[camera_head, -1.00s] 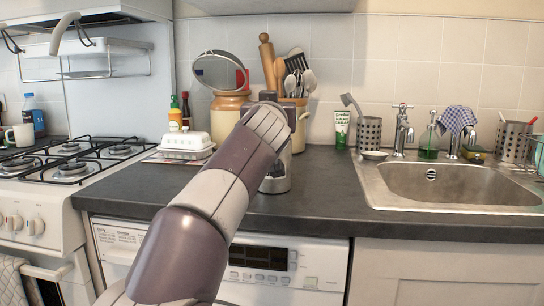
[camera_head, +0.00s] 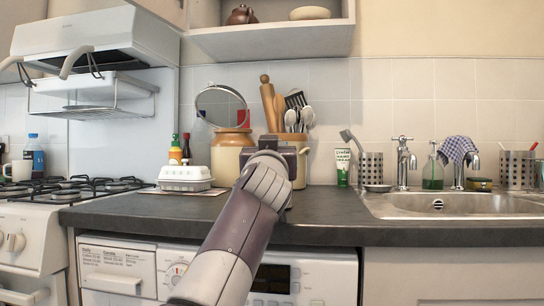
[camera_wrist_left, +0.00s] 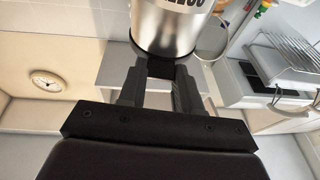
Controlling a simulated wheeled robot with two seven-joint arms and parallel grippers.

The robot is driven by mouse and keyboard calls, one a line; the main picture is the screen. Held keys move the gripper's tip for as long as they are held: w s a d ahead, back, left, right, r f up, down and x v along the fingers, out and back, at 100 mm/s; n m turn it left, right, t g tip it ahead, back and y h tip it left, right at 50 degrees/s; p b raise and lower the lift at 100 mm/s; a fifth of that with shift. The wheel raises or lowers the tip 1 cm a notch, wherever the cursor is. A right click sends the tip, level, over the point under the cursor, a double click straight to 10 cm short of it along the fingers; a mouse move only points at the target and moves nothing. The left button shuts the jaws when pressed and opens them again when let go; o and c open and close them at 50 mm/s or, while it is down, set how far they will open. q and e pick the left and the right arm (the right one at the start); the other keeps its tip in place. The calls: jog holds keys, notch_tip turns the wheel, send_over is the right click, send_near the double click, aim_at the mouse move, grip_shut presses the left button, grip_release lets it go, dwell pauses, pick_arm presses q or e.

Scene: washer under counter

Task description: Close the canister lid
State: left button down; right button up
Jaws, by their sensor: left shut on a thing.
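A shiny metal canister (camera_wrist_left: 172,25) with dark lettering shows at the top of the left wrist view, partly cut off. My left gripper (camera_wrist_left: 160,82) has its two fingers at the canister's near end, on a dark piece (camera_wrist_left: 162,69) there. I cannot tell whether this piece is the lid or part of it. In the head view my left arm reaches up from the bottom to the counter, and its wrist (camera_head: 265,172) hides the fingers and most of the canister. My right gripper is not in view.
A tan jar (camera_head: 229,153), a round mirror-like disc (camera_head: 215,103) and a utensil pot (camera_head: 298,150) stand close behind my wrist. A white egg-box-like container (camera_head: 185,178) is to the left. The sink (camera_head: 450,203) is right; bare counter (camera_head: 330,205) lies between.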

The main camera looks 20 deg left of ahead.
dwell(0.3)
pick_arm(q)
jog(key=c, duration=0.8)
grip_release()
jog(key=shift+o, duration=0.2)
jog(key=b+v, duration=0.5)
jog(key=v, duration=0.7)
jog(key=shift+s+f+b, duration=0.2)
jog(key=shift+s+b, duration=0.05)
jog(key=shift+b, duration=0.05)
